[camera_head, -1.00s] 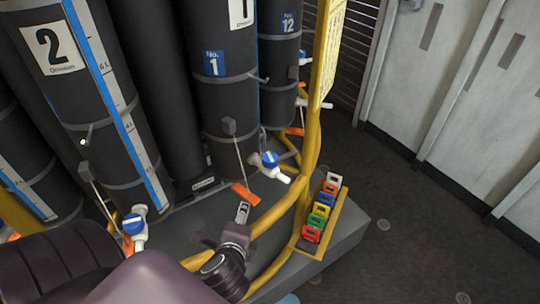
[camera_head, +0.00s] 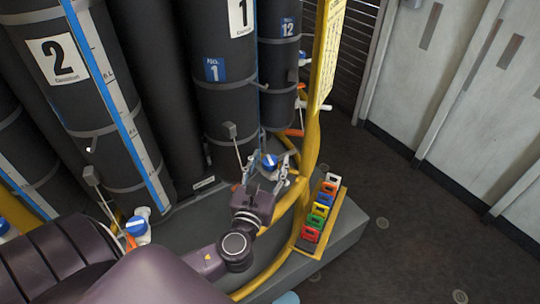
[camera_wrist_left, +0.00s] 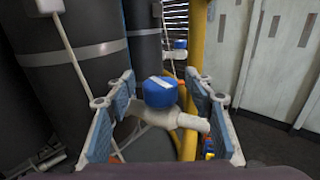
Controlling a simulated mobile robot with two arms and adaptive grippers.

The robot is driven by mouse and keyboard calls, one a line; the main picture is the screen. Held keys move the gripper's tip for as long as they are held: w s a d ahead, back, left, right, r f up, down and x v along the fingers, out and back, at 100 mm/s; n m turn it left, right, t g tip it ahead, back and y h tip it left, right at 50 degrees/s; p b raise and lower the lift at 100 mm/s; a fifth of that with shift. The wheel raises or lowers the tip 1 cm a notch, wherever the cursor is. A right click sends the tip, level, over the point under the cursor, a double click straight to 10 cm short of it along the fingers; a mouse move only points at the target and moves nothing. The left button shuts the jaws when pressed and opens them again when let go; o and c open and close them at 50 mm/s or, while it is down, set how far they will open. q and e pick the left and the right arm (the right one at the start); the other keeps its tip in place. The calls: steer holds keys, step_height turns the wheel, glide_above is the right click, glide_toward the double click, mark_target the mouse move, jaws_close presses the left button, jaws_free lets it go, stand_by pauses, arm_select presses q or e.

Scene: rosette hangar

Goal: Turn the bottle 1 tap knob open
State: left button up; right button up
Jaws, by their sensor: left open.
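Bottle 1 (camera_head: 222,110) is a tall dark cylinder with a blue "No. 1" label. Its tap knob (camera_head: 269,161) is blue with a white bar on top, on a white valve at the bottle's foot. In the left wrist view the knob (camera_wrist_left: 160,91) sits between the finger pads, with the white valve body (camera_wrist_left: 165,118) below it. My left gripper (camera_head: 267,168) is open around the knob, with a visible gap on each side. The orange tag by this tap is hidden in the head view. My right gripper is not in view.
A yellow rail (camera_head: 313,130) curves close by on the right. A rack of coloured tags (camera_head: 321,214) sits on the grey plinth. Bottle 2 (camera_head: 75,90) and its blue tap (camera_head: 136,226) stand left. Open floor lies right.

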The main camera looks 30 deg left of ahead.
arm_select(q)
steer(key=shift+w+a, duration=0.15)
steer(key=shift+w, duration=0.3)
steer(key=shift+c, duration=0.5)
steer(key=c, duration=1.1)
steer(key=shift+n+y, duration=0.3)
steer(key=shift+y, duration=0.2)
steer(key=shift+r+n+g+y+p, duration=0.1)
steer(key=shift+n+g+y+p, duration=0.45)
steer(key=shift+n+g+y, duration=1.95)
steer(key=shift+n+y, duration=0.1)
steer(key=shift+y, duration=0.7)
